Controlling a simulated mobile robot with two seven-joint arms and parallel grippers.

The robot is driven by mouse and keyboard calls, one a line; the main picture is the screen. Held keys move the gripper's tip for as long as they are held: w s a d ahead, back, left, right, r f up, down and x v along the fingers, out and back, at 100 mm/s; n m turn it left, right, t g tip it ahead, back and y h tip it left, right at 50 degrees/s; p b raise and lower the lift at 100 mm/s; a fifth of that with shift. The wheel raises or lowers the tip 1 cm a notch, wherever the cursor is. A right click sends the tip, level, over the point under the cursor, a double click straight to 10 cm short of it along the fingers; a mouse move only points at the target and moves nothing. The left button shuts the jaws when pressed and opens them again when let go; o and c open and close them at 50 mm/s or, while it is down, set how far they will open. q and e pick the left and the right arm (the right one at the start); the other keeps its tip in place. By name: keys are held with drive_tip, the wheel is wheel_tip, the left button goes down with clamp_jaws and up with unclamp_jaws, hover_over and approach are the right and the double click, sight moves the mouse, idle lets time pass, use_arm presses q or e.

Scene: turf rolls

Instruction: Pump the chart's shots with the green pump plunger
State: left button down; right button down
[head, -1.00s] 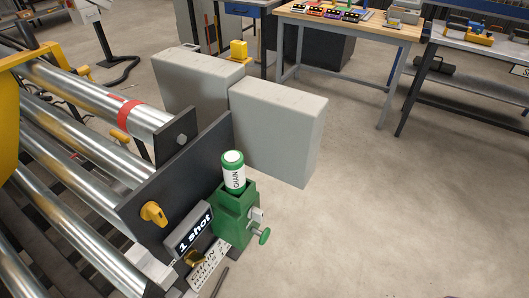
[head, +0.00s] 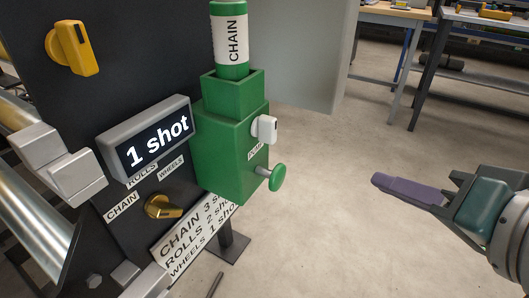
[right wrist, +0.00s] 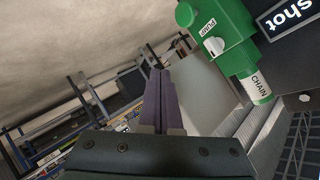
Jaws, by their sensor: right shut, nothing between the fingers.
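The green pump (head: 232,150) is fixed to the dark panel, with a white and green CHAIN cartridge (head: 230,40) upright on top. Its green plunger (head: 277,177) sticks out at the lower right. The display (head: 149,137) reads "1 shot". The chart (head: 194,238) reads chain 3, rolls 2, wheels 1, its right end partly hidden. My right gripper (head: 378,181) is shut and empty, to the right of the plunger and apart from it. In the right wrist view its purple fingers (right wrist: 159,100) are together, with the pump (right wrist: 222,32) at upper right. My left gripper is out of view.
A brass selector knob (head: 163,207) sits below the display among CHAIN, ROLLS and WHEELS labels. A yellow knob (head: 74,48) is at upper left. A grey cabinet (head: 310,60) stands behind the pump. Workbenches are at the back right; the floor between is clear.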

sight(278, 177)
drive_tip(key=w+f+m+t+b, duration=0.3)
drive_tip(key=w+f+b, duration=0.1)
drive_tip(key=f+b, duration=0.6)
drive_tip(key=shift+w+a+f+b, duration=0.15)
drive_tip(key=shift+w+a+b, duration=0.2)
drive_tip(key=shift+b, duration=0.45)
drive_tip(key=shift+d, duration=0.1)
drive_tip(key=w+a+b, duration=0.1)
drive_tip(key=w+a, duration=0.4)
drive_tip(key=a, duration=0.2)
drive_tip(key=shift+a+b, duration=0.25)
drive_tip(key=shift+b, duration=0.15)
drive_tip(key=shift+s, duration=0.1)
